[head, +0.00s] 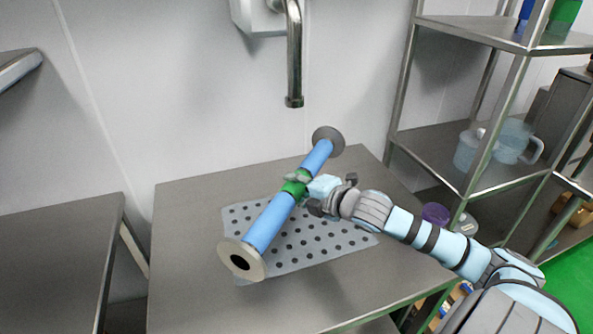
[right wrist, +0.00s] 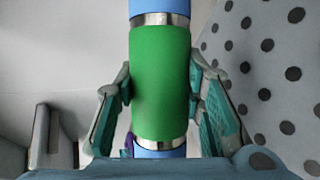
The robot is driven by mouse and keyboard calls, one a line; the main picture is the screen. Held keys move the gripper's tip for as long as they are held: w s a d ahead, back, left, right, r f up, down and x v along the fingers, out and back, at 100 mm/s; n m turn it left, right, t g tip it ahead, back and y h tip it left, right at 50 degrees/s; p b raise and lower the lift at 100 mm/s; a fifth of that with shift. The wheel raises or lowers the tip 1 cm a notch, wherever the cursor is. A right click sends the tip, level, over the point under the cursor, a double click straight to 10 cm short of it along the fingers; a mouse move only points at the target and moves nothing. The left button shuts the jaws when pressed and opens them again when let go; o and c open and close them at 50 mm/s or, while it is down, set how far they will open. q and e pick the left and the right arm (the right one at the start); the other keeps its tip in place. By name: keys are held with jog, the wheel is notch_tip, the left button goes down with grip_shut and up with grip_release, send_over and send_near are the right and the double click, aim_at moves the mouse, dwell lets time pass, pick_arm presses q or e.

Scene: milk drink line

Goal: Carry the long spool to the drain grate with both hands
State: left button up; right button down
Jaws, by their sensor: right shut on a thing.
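The long spool (head: 272,220) is a blue tube with a green middle band and a grey flange at each end. It lies slanted across the drain grate (head: 318,244), a perforated light plate on the steel table. Its near flange is at the lower left and its far flange at the upper right. My right gripper (head: 300,184) is shut on the green band; in the right wrist view the band (right wrist: 160,80) sits between both fingers. Whether the spool touches the grate or is held above it, I cannot tell. My left gripper is not in view.
A tap (head: 294,60) hangs from the wall above the table (head: 190,215). A steel shelf rack (head: 440,150) with clear jugs (head: 512,141) stands at the right. Another steel table (head: 55,250) is at the left, across a gap. The table's left side is bare.

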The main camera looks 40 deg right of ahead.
notch_tip(320, 180, down, 7)
jog(key=shift+f+b, duration=0.1)
jog(key=shift+b, duration=0.75)
jog(key=shift+a+f, duration=0.1)
jog(key=c, duration=1.1)
grip_release()
jog(key=shift+s, duration=0.1)
jog(key=shift+o, duration=0.2)
